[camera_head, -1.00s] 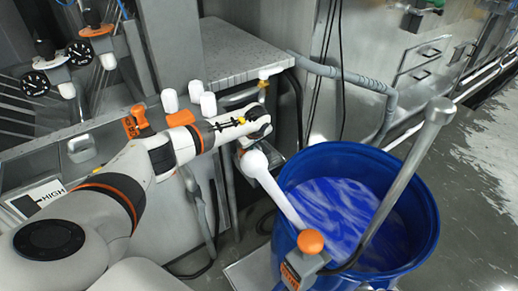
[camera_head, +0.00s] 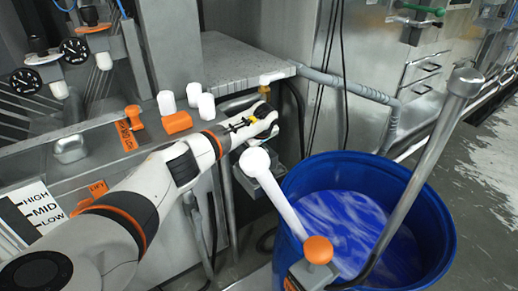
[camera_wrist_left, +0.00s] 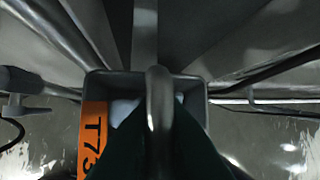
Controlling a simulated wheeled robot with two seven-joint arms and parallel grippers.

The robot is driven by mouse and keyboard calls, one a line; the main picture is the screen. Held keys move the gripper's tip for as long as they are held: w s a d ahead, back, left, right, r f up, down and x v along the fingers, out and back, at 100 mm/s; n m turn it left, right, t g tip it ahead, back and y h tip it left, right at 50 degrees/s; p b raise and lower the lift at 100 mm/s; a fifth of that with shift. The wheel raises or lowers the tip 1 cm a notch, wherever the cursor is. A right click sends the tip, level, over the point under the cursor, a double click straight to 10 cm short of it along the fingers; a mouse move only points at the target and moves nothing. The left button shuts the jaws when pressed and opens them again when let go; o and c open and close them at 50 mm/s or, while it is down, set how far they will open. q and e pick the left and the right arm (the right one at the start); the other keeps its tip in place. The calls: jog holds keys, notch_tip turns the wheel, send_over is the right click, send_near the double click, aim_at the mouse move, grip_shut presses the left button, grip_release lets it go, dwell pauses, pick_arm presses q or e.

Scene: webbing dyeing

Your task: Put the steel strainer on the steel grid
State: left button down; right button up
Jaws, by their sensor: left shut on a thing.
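In the left wrist view a steel, box-shaped vessel with a thick rim, apparently the strainer (camera_wrist_left: 202,92), sits under my left gripper (camera_wrist_left: 160,118). The dark fingers are shut on its upright curved handle. In the head view my left arm reaches over beside the blue drum, and a grey box (camera_head: 268,188), apparently the same strainer, shows just below its wrist. A white ball and rod partly hide the box and my fingers. I cannot make out the steel grid with certainty. My right gripper is not in view.
The blue drum (camera_head: 440,235) with blue liquid stands at right. A white rod (camera_head: 288,205) with an orange knob (camera_head: 318,250) and a bent grey pipe (camera_head: 420,175) cross in front. A speckled worktop (camera_head: 238,62) and several white cylinders lie behind my arm.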

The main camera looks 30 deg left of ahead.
pick_arm(q)
jog(key=shift+f, duration=0.15)
jog(key=c, duration=1.5)
grip_release()
jog(key=shift+r, duration=0.25)
jog(key=v, duration=1.2)
